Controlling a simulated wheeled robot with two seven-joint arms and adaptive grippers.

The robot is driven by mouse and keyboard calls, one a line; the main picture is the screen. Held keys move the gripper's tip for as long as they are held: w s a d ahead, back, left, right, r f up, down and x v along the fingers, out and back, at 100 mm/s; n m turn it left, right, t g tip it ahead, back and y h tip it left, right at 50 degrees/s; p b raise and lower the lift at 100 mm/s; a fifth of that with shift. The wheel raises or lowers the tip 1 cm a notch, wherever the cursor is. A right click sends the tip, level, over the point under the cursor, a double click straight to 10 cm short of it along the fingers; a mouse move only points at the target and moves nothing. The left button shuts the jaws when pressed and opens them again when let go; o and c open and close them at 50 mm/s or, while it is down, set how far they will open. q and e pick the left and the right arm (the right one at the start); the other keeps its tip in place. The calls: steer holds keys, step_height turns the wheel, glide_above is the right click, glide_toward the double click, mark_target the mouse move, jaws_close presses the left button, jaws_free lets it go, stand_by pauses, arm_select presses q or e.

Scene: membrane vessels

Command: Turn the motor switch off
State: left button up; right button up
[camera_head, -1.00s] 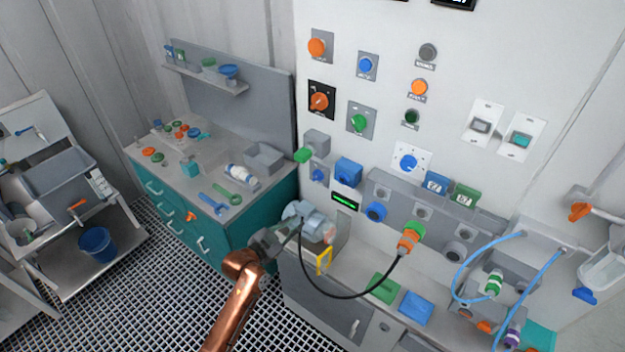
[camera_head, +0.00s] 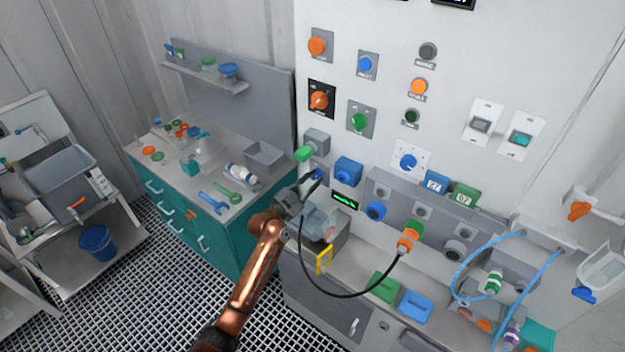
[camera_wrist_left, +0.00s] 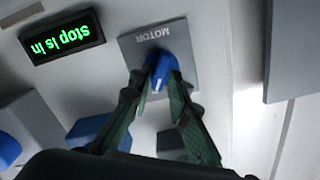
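The motor switch is a blue knob with a white line (camera_wrist_left: 161,72) on a grey plate marked MOTOR, upside down in the left wrist view. In the head view the blue knob (camera_head: 318,174) sits low on the left of the wall panel, partly covered by my gripper. My left gripper (camera_wrist_left: 163,76) has its two dark fingers apart, one on each side of the knob; whether they touch it I cannot tell. In the head view the left gripper (camera_head: 311,186) is right at the knob. My right gripper is not in view.
A black cable (camera_head: 335,296) hangs below the gripper.

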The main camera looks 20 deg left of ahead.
arm_select(q)
jaws_close()
